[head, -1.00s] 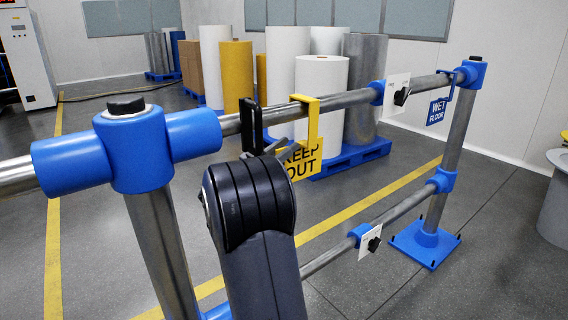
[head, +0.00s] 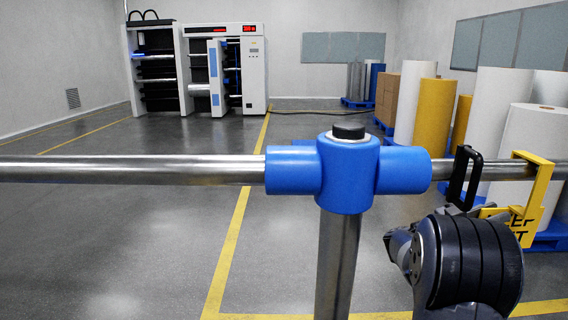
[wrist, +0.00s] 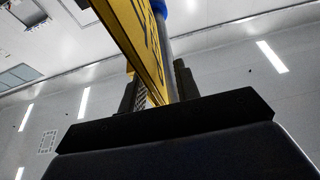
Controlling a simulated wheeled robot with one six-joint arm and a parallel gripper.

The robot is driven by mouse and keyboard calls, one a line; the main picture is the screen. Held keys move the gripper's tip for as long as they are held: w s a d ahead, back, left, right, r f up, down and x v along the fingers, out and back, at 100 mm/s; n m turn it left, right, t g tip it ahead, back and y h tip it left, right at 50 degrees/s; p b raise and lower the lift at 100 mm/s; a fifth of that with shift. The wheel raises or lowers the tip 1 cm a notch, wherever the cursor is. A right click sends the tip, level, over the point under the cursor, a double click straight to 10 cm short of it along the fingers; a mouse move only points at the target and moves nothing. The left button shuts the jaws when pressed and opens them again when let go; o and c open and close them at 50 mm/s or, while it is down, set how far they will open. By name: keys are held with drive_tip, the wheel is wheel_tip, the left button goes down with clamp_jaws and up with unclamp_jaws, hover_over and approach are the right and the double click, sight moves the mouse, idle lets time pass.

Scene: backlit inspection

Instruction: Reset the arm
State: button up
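My arm's dark rounded link (head: 468,262) stands at the lower right of the head view, in front of the rail. It hides my gripper there. In the wrist view my gripper (wrist: 158,76) has its two dark fingers apart. A yellow sign (wrist: 135,40) runs down between them, with a gap beside the left finger. I cannot tell whether it touches the right one. In the head view the yellow keep-out sign (head: 535,190) hangs by its hook from the rail, partly hidden by my arm.
A metal rail (head: 130,170) with a blue joint (head: 347,172) on a post crosses close in front. A black loop-shaped bracket (head: 465,178) sits at the rail by my arm. Behind are rolls (head: 434,115) and a cabinet (head: 222,80). Floor beyond the rail at left is clear.

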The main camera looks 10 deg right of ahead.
wheel_tip(320, 180, down, 6)
drive_tip(key=shift+r+b, duration=0.1)
drive_tip(key=shift+b, duration=0.2)
drive_tip(key=shift+r+p, duration=0.65)
drive_tip(key=shift+p, duration=0.05)
drive_tip(key=shift+r+p, duration=0.4)
drive_tip(key=shift+p, duration=0.35)
drive_tip(key=shift+r, duration=0.1)
